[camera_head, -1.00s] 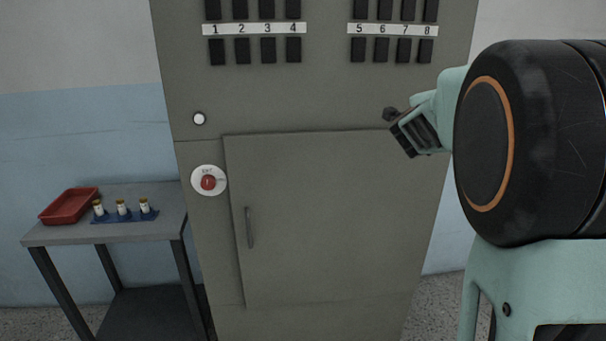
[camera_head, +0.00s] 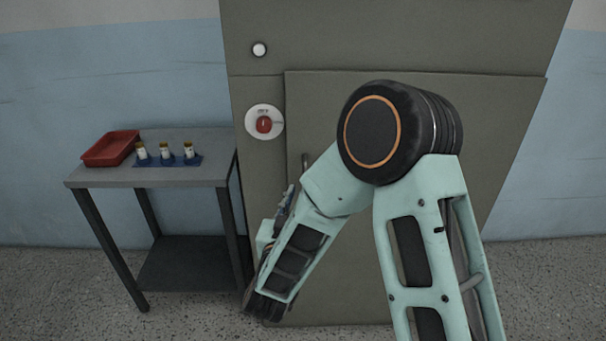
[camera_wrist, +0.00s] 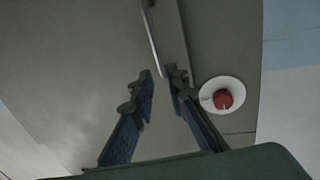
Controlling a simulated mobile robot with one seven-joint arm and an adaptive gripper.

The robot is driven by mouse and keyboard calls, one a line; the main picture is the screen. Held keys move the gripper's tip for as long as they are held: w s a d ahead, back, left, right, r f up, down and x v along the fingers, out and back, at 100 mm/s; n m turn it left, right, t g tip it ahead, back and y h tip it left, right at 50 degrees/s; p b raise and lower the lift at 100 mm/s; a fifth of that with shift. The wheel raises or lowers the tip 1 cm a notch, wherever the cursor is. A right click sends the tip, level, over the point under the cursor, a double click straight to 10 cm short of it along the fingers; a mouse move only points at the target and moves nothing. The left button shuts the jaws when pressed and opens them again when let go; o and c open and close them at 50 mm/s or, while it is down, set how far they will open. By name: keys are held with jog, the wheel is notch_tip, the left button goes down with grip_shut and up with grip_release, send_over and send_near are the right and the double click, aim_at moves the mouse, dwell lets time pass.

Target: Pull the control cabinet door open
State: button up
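The grey control cabinet door (camera_head: 490,130) looks shut in the head view. Its upright bar handle (camera_head: 304,161) shows only at the top; my arm hides the rest. In the wrist view the handle (camera_wrist: 153,40) runs down from the top edge, and its near end appears in the gap between my fingertips. My gripper (camera_wrist: 161,80) is open, with its two dark fingers apart. I cannot tell whether the fingertips reach around the handle or stop short of it. In the head view my gripper (camera_head: 284,205) is partly hidden behind its own wrist, near the door's left edge.
A white round knob (camera_head: 259,49) is above. A side table (camera_head: 210,176) at left holds a red tray (camera_head: 111,148) and a blue vial rack (camera_head: 168,160).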

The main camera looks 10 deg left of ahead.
aim_at(304, 174)
jog(key=w, duration=0.9)
jog(key=shift+w, duration=0.3)
grip_shut()
jog(key=shift+s+d, duration=0.15)
jog(key=shift+s, duration=0.05)
